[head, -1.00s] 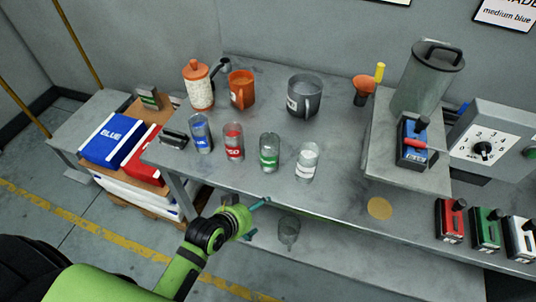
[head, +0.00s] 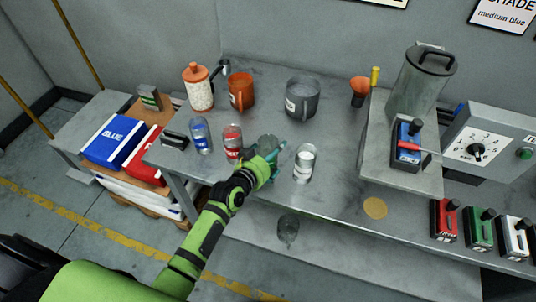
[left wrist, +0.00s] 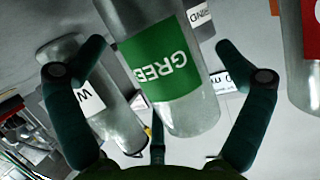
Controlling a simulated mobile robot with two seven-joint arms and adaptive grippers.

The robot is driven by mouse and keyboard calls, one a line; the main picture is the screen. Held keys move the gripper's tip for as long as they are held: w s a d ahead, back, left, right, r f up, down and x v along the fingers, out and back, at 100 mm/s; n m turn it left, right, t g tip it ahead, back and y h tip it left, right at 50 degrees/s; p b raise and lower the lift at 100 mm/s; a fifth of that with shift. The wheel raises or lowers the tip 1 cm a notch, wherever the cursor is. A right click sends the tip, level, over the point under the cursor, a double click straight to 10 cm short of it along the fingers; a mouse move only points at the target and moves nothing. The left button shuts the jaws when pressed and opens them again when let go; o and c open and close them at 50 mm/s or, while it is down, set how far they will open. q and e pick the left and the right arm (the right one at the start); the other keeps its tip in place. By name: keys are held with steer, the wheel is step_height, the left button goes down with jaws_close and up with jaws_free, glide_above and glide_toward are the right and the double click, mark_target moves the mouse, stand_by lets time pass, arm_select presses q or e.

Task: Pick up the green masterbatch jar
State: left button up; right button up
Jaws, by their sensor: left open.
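The green masterbatch jar (head: 267,143) stands on the table between the red jar (head: 233,142) and the white jar (head: 304,162). In the head view my left gripper (head: 270,160) is at its front and hides most of it. In the left wrist view the green-labelled jar (left wrist: 170,75) is large and lies between my open fingers (left wrist: 155,85). The fingers appear apart from it, one on each side. The white jar (left wrist: 92,95) is close behind one finger. The red jar (left wrist: 311,50) is at the right edge. My right gripper is not in view.
A blue jar (head: 201,135) stands left of the red one. Behind are an orange-lidded canister (head: 198,88), an orange jug (head: 240,90) and a grey jug (head: 303,97).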

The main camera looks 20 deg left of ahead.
arm_select(q)
steer(key=shift+w+d+f, duration=0.1)
steer(key=shift+w+f, duration=0.05)
steer(key=shift+w, duration=0.15)
steer(key=shift+c, duration=0.4)
steer(key=c, duration=1.2)
